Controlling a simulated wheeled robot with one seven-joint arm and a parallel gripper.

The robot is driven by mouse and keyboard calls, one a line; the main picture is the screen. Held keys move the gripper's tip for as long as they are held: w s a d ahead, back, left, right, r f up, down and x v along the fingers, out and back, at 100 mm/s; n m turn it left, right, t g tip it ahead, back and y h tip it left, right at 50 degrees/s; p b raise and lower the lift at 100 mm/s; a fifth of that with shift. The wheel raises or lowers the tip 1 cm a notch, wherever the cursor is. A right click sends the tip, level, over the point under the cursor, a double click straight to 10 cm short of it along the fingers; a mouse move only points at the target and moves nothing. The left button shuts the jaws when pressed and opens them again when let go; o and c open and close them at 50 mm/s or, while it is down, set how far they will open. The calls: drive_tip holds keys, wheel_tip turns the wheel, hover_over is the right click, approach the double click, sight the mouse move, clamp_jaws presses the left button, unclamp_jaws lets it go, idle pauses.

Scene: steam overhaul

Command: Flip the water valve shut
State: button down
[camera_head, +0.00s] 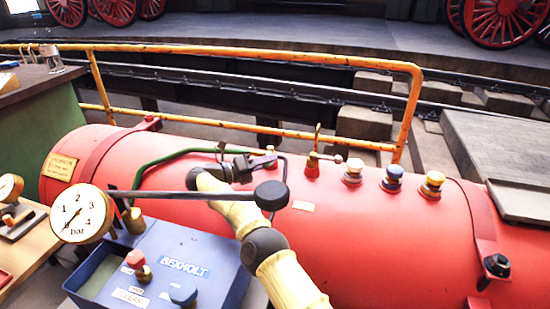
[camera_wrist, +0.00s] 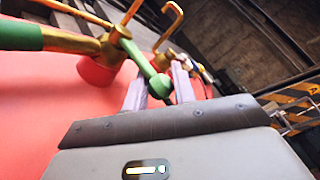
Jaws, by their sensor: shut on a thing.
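The water valve shows in the wrist view as a brass body (camera_wrist: 115,45) on a red base, with a green pipe (camera_wrist: 25,35) joining it from the left. Its green lever (camera_wrist: 137,57) slants down to a ball end (camera_wrist: 160,86) between my fingers. My gripper (camera_wrist: 160,88) is shut on this ball end. In the head view my gripper (camera_head: 256,165) is over the top of the red boiler (camera_head: 380,245), at the right end of the green pipe (camera_head: 160,164). My gripper and wrist hide most of the valve there.
A black rod with a round knob (camera_head: 271,195) crosses in front of my arm. A pressure gauge (camera_head: 81,214) and a blue box (camera_head: 185,255) stand at the left front. Several capped fittings (camera_head: 391,180) line the boiler top to the right. An orange railing (camera_head: 250,53) runs behind.

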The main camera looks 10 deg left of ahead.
drive_tip(key=shift+f+g, duration=0.25)
drive_tip(key=shift+g, duration=0.05)
drive_tip(key=c, duration=1.2)
unclamp_jaws()
drive_tip(key=shift+s, duration=0.1)
drive_tip(key=shift+r, duration=0.1)
